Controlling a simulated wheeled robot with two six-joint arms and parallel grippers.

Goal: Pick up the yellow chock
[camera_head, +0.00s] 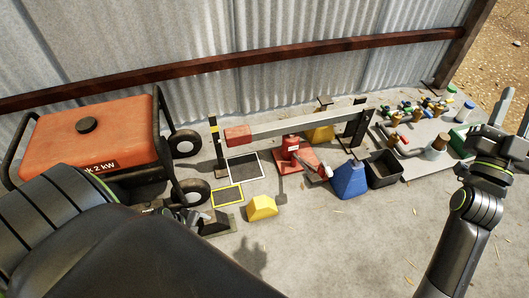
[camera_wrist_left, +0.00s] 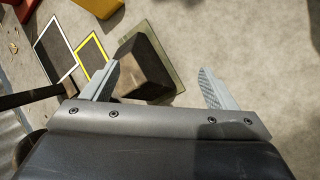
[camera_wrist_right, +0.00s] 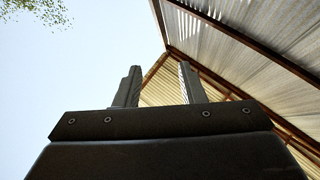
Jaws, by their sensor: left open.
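The yellow chock (camera_head: 262,208) is a wedge-like block on the concrete floor, right of a dark block (camera_head: 214,223). In the left wrist view the chock (camera_wrist_left: 98,6) is cut off by the top edge. My left gripper (camera_wrist_left: 160,70) is open and empty, its fingers pointing down at the dark block (camera_wrist_left: 143,62), which shows between and beyond them. In the head view my left arm hides much of that gripper (camera_head: 188,216). My right gripper (camera_head: 511,115) is raised at the far right, fingers apart and empty, and its fingers (camera_wrist_right: 161,82) show against sky and roof.
A yellow-framed plate (camera_head: 227,196) and a white-framed plate (camera_head: 246,166) lie beyond the dark block. A red generator (camera_head: 85,135) is at left. The floor right of the chock is clear.

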